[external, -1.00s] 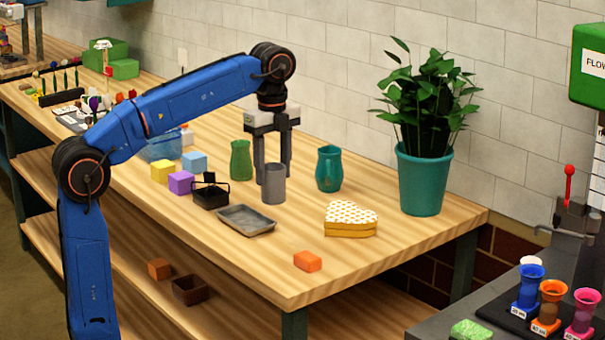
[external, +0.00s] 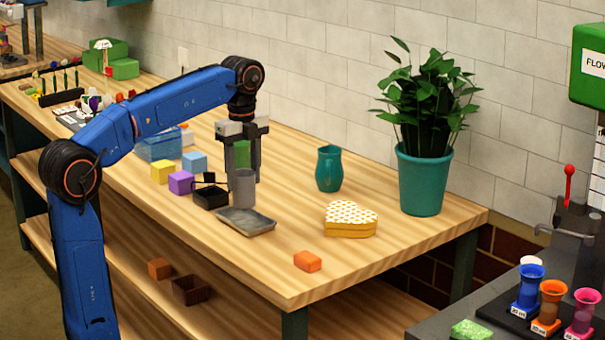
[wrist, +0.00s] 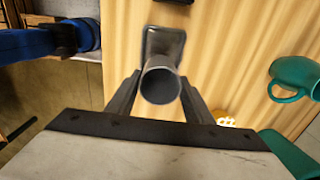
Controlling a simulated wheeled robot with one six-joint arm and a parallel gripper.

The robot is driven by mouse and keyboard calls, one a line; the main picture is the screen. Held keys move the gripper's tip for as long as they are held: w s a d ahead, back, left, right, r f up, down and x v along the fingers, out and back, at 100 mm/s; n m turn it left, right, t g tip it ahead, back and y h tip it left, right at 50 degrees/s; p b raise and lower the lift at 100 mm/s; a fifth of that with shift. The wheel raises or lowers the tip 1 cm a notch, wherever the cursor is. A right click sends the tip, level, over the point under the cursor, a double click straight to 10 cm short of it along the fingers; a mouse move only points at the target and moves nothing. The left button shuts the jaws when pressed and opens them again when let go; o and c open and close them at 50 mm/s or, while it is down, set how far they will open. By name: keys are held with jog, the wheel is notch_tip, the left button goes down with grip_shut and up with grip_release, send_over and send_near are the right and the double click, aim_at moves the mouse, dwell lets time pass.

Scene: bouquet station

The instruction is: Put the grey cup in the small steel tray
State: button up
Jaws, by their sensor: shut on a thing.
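The grey cup (external: 243,190) is upright between the fingers of my gripper (external: 245,178), which is shut on it. In the wrist view the cup's round open rim (wrist: 160,85) shows between the two fingertips (wrist: 160,78). The small steel tray (external: 247,222) lies flat on the table. In the external view the cup's lower end overlaps the tray's back edge. In the wrist view the tray (wrist: 165,42) shows behind the cup, which hides its near end. I cannot tell whether the cup touches the tray.
A black basket (external: 210,198) stands close to the tray's left. A green vase (external: 241,155) is partly hidden behind my gripper.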

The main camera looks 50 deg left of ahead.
aim_at(244, 192)
jog(key=shift+f, duration=2.35)
jog(key=shift+f, duration=0.1)
jog(key=o, duration=1.1)
notch_tip(244, 192, up, 12)
jog(key=shift+r, duration=0.15)
